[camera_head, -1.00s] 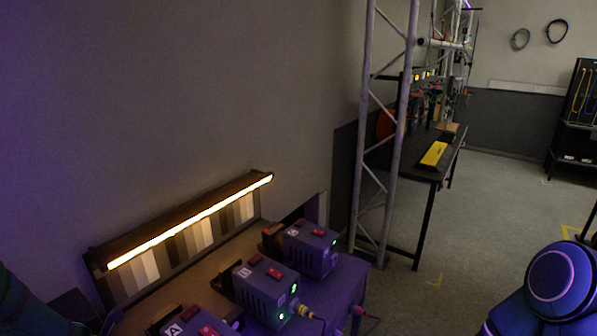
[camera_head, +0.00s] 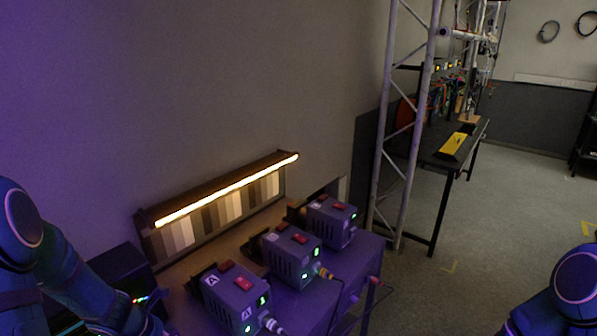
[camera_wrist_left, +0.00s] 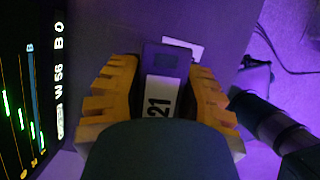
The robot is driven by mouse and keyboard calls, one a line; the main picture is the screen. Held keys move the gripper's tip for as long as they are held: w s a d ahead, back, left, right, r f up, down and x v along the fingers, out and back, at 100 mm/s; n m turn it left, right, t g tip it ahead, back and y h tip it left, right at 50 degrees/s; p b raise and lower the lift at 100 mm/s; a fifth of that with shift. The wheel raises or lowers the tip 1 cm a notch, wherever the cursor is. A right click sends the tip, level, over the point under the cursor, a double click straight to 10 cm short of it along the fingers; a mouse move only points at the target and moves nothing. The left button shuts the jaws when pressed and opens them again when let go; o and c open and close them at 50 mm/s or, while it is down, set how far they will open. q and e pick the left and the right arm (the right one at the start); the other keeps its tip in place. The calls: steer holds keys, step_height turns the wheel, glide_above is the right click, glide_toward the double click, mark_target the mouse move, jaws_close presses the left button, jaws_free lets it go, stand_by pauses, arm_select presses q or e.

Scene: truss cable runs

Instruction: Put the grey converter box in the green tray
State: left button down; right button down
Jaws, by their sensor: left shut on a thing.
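In the left wrist view my left gripper (camera_wrist_left: 162,88) has its ridged orange fingers shut on a small grey box (camera_wrist_left: 153,62) with a white label reading 21. Whether this is the converter box I cannot tell for sure; much of it is hidden by the gripper's dark body. In the head view my left arm comes in at the lower left and its gripper is out of frame. Only a rounded part of my right arm shows at the lower right; its gripper is not in view. No green tray shows in either view.
Several grey units with red switches, the nearest lettered A (camera_head: 232,294), stand on a purple-lit table. Behind them is a lit strip chart (camera_head: 222,203). A truss post (camera_head: 408,130) and a dark bench (camera_head: 440,160) stand at right. A screen (camera_wrist_left: 30,80) borders the wrist view.

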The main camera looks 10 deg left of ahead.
arm_select(q)
steer(key=w+d+f+m+g+b, duration=0.1)
steer(key=d+m+g, duration=0.3)
steer(key=d+m, duration=0.7)
steer(key=w+d+f+m+g+y+b, duration=0.1)
steer(key=d+f+m+g+b, duration=0.1)
steer(key=d+m, duration=0.9)
steer(key=m+g+b, duration=0.1)
steer(key=m+g, duration=0.1)
steer(key=m, duration=0.7)
steer(key=shift+w+d+m+y, duration=0.15)
steer(key=shift+d+m+y, duration=0.15)
